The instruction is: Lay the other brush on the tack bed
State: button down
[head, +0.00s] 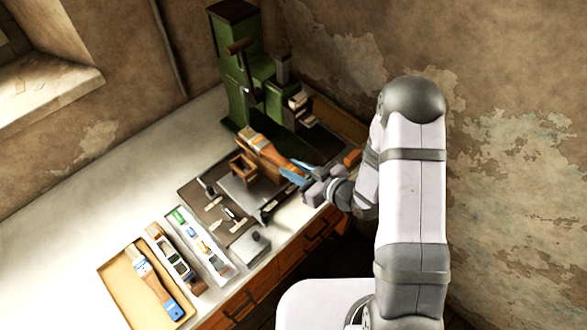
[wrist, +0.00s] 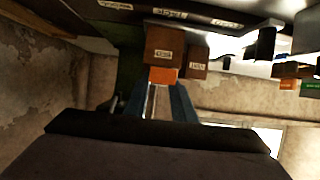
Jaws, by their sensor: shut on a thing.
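My gripper (head: 300,176) is shut on a brush (head: 268,152), gripping it near its handle end. The brush has an orange-brown handle and a pale band, and its brown head points up and left, toward the press. It is over the dark fixture board. In the wrist view my blue fingers (wrist: 168,104) stand close together, with an orange part (wrist: 162,76) at their tips.
The green press (head: 236,75) stands behind the held brush. Small wooden blocks (head: 243,167) are close beside the brush. Two narrow white trays (head: 212,262) hold small parts. A grey box (head: 250,246) stands near the front edge. The bench's left part is clear.

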jog(key=c, duration=1.4)
grip_release()
jog(key=shift+s+d, duration=0.1)
jog(key=b+v, duration=0.2)
jog(key=v, duration=0.5)
jog(key=shift+r, duration=0.1)
